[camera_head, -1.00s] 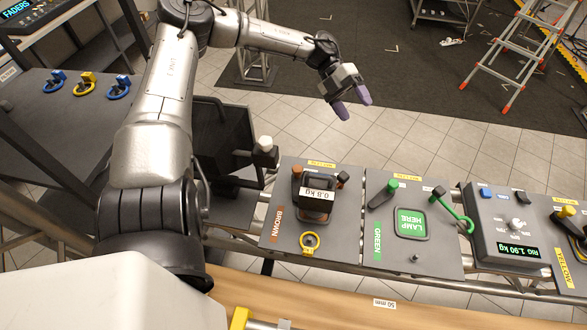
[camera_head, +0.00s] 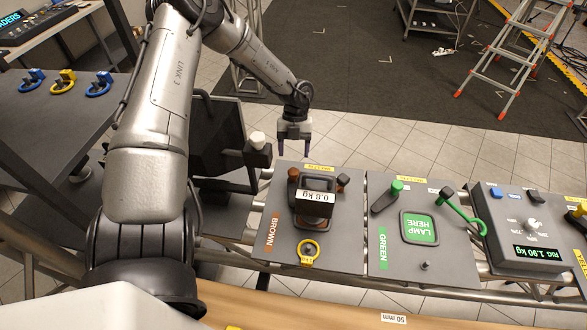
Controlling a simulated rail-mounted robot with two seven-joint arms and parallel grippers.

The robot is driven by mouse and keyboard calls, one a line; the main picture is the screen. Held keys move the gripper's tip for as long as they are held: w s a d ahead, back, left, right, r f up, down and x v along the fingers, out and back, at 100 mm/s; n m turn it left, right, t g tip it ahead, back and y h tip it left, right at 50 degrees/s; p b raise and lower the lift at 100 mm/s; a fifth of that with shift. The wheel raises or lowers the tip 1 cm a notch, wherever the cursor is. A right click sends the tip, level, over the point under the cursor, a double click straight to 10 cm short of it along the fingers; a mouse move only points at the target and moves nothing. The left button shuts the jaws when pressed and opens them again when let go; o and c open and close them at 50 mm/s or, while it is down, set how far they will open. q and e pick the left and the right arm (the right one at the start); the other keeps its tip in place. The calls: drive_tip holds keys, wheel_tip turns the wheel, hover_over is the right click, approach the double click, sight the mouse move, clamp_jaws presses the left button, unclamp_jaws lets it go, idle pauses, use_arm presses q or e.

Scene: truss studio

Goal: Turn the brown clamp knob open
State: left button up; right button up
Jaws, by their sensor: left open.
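The brown clamp knob (camera_head: 293,173) appears as a brown-capped piece at the far left of the BROWN panel (camera_head: 279,211). A second dark piece with a brown end (camera_head: 343,180) stands at the far right of that panel; which of the two turns is hard to tell. Between them sits a dark lamp labelled 0.8 kg (camera_head: 315,208). My left gripper (camera_head: 294,152) is open and empty, its purple fingertips pointing down. In the picture it is just above the panel's far edge, apart from the knob. My right gripper is out of view.
A yellow ring (camera_head: 308,250) is at the BROWN panel's near side. The GREEN panel (camera_head: 385,265) and a rig readout box (camera_head: 510,222) stand to the right. A dark stand with a white knob (camera_head: 257,139) is close on the left. Tiled floor lies beyond.

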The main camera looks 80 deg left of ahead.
sight(294, 170)
use_arm(q)
drive_tip(key=shift+b+x, duration=0.4)
drive_tip(key=shift+x, duration=2.7)
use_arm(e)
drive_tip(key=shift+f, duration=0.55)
use_arm(q)
drive_tip(key=shift+c, duration=0.3)
